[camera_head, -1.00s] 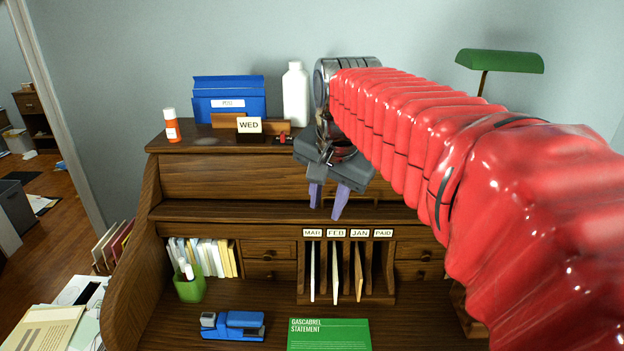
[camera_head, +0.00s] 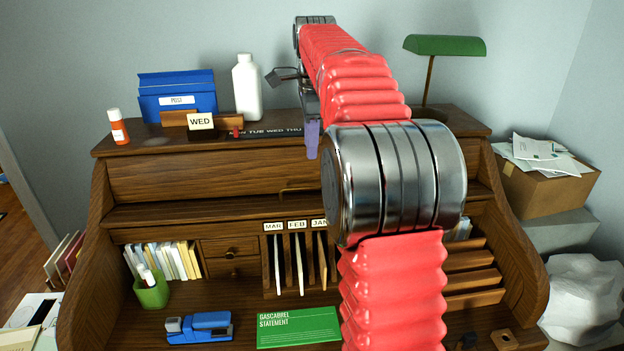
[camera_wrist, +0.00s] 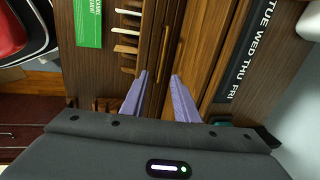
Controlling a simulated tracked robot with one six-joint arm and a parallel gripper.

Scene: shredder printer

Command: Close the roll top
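The wooden roll top (camera_head: 215,180) of the desk is rolled up at the back, above the pigeonholes, so the writing surface is exposed. A thin handle (camera_head: 298,187) shows on its front, partly beside my arm. My gripper (camera_head: 312,138) hangs in front of the upper part of the desk, partly hidden by my red arm. In the wrist view my gripper (camera_wrist: 160,75) has its two purple fingers apart with nothing between them. The handle (camera_wrist: 165,45) lies just beyond the fingertips, roughly in line with the gap. I cannot tell whether they touch.
On the desk surface lie a blue stapler (camera_head: 200,327), a green booklet (camera_head: 298,327) and a green pen cup (camera_head: 152,291). The top shelf holds a white bottle (camera_head: 247,87), a blue file box (camera_head: 177,96), an orange-white tube (camera_head: 118,127) and a green lamp (camera_head: 444,45).

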